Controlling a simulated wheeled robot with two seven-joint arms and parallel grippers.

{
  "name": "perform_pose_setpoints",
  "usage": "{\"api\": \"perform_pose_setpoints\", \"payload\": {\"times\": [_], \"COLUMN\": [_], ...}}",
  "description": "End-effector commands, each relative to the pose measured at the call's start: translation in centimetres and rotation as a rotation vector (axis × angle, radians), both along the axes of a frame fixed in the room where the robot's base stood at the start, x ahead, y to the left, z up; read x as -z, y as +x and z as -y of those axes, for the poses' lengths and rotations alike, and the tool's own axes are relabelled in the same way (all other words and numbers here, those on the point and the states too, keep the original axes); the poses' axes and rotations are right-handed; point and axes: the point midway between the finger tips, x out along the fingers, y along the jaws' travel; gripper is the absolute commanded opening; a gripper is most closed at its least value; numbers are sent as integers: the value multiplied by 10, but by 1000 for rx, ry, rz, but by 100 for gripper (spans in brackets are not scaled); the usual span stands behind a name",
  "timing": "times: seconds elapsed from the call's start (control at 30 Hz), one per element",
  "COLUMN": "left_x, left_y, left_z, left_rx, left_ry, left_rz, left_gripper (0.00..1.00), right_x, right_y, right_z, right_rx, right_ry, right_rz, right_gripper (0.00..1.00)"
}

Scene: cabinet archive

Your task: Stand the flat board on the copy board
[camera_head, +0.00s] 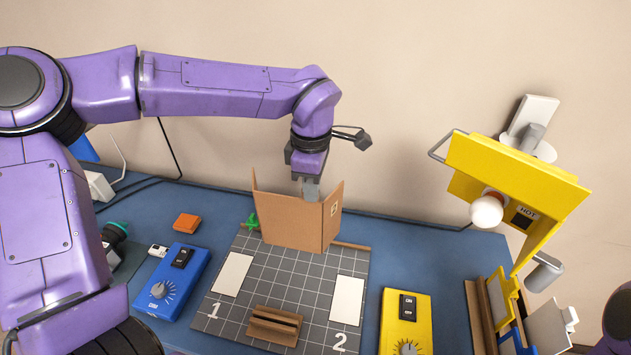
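A brown board (290,224) with two folded side wings stands upright at the back of the dark gridded copy board (290,275). A small printed mark shows on its right wing. My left gripper (311,191) reaches down from above at the board's top edge. Its grey fingers are seen nearly edge-on and partly hidden at the board, so their gap and any hold on it cannot be told. My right gripper is out of view.
A slotted wooden block (275,325) sits at the copy board's front, between white patches (233,274) and (347,300). A blue control box (172,282) stands left, a yellow one (405,322) right. A yellow lamp marked HOT (520,178) overhangs the right side.

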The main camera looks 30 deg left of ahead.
Motion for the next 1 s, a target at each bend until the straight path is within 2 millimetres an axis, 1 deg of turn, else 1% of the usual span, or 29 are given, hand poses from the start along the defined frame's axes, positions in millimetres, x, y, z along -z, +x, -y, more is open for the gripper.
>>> {"api": "perform_pose_setpoints", "payload": {"times": [0.07, 0.17, 0.3, 0.6, 0.8, 1.0], "left_x": [-1, -3, 19, 60, 74, 76], "left_y": [0, 0, 1, 1, 1, 1], "left_z": [0, 2, 3, 3, 3, 3], "left_rx": [0, 1, 2, 2, 1, 1], "left_ry": [0, 1, 2, 3, 2, 3], "left_rz": [0, -2, -3, -2, -1, -1], "left_gripper": [0, 0, 0, 0, 0, 0], "right_x": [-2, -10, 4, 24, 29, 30], "right_y": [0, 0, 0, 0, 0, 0], "right_z": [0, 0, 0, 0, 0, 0], "right_rx": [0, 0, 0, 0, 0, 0], "right_ry": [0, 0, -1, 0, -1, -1], "right_rz": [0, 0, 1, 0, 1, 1], "right_gripper": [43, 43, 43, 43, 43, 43]}}
